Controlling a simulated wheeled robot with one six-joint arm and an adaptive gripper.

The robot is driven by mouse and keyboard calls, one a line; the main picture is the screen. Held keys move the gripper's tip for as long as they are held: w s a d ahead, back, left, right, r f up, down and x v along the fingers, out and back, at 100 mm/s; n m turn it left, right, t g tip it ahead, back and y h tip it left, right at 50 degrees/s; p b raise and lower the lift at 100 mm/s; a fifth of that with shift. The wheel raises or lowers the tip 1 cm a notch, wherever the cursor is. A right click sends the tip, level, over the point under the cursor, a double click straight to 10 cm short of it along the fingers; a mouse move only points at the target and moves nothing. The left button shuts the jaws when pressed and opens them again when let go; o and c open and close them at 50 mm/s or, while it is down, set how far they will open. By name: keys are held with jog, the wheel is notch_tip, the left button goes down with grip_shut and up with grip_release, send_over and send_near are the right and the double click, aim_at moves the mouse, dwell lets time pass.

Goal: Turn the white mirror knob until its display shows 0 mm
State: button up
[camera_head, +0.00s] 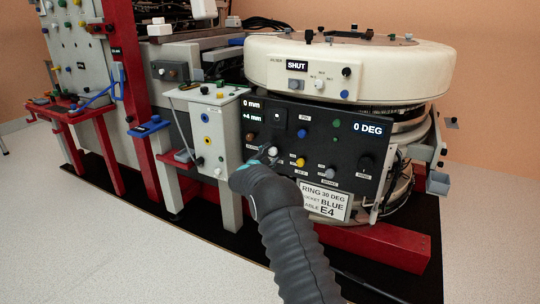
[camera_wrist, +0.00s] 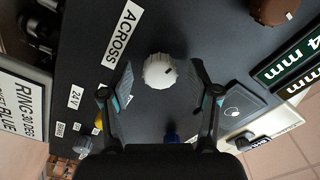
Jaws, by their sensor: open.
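The white knob (camera_wrist: 160,70) sits on the dark control panel in the wrist view, beside an ACROSS label (camera_wrist: 122,35). It has a small dark mark on its right side. My gripper (camera_wrist: 161,82) is open, with one finger on each side of the knob and a visible gap to each. In the head view the knob (camera_head: 273,151) shows just past my gripper (camera_head: 264,158). I cannot tell from the pictures which one belongs to the knob.
A brown knob (camera_wrist: 273,11), a blue knob (camera_wrist: 170,137) and a yellow knob (camera_head: 300,162) are close by on the panel. A 0 DEG display (camera_head: 368,128) is at the right. The cream ring housing (camera_head: 345,65) overhangs the panel. A grey box (camera_head: 207,130) stands left.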

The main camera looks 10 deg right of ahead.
jog(key=shift+s, duration=0.1)
jog(key=v, duration=1.2)
